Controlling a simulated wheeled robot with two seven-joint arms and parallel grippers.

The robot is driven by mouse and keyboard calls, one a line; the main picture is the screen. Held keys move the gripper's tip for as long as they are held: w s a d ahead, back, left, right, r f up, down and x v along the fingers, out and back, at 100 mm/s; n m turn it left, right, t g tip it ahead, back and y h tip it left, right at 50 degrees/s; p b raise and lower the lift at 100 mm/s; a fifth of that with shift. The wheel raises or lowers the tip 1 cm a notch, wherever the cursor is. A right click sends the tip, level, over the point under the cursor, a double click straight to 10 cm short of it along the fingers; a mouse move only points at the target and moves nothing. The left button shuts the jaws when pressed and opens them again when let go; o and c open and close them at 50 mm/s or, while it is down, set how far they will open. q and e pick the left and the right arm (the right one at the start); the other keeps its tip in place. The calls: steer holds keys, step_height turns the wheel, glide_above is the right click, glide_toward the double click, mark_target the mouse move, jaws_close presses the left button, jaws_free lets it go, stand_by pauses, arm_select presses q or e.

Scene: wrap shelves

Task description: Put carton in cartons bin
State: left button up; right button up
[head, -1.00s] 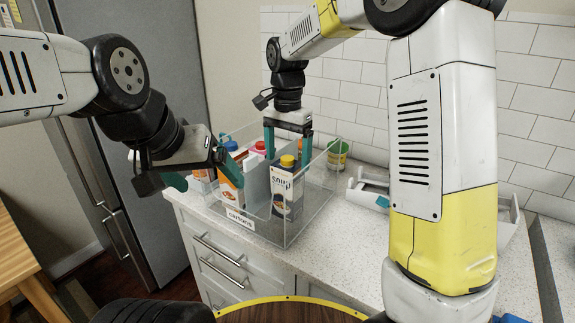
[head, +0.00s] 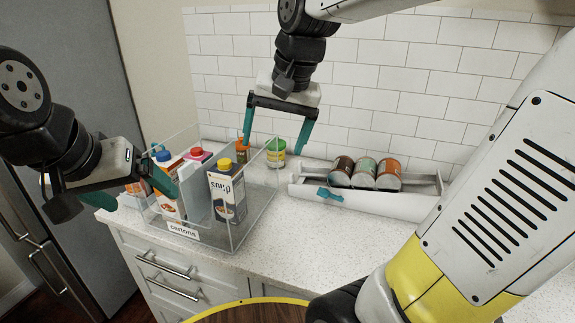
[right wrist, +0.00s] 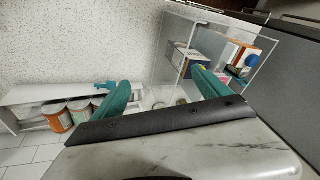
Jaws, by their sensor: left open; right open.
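The clear cartons bin (head: 183,231) stands at the counter's front left, with a label reading "cartons" and an upright divider. A grey-and-white soup carton (head: 228,197) with a yellow cap stands upright in its right part. An orange-and-white carton (head: 168,203) with a blue cap and a carton with a red cap (head: 198,157) are in the left part. My right gripper (head: 273,148) is open and empty, above and behind the bin's right side; its fingers also show in the right wrist view (right wrist: 163,90). My left gripper (head: 142,192) is open at the bin's left side, partly covering the cartons there.
A white can rack (head: 375,205) with several cans and a teal clip stands to the right by the tiled wall. A yellow-and-green tub (head: 275,151) and an orange item (head: 241,150) stand behind the bin. The counter's front middle (head: 290,240) is clear.

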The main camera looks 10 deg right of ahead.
steer(key=s+d+f+n+t, duration=0.2)
steer(key=s+d+f+n, duration=0.1)
steer(key=s, duration=0.6)
steer(key=shift+d+f+t, duration=0.2)
steer(key=shift+d+t, duration=0.05)
steer(key=shift+t, duration=0.15)
stand_by(0.5)
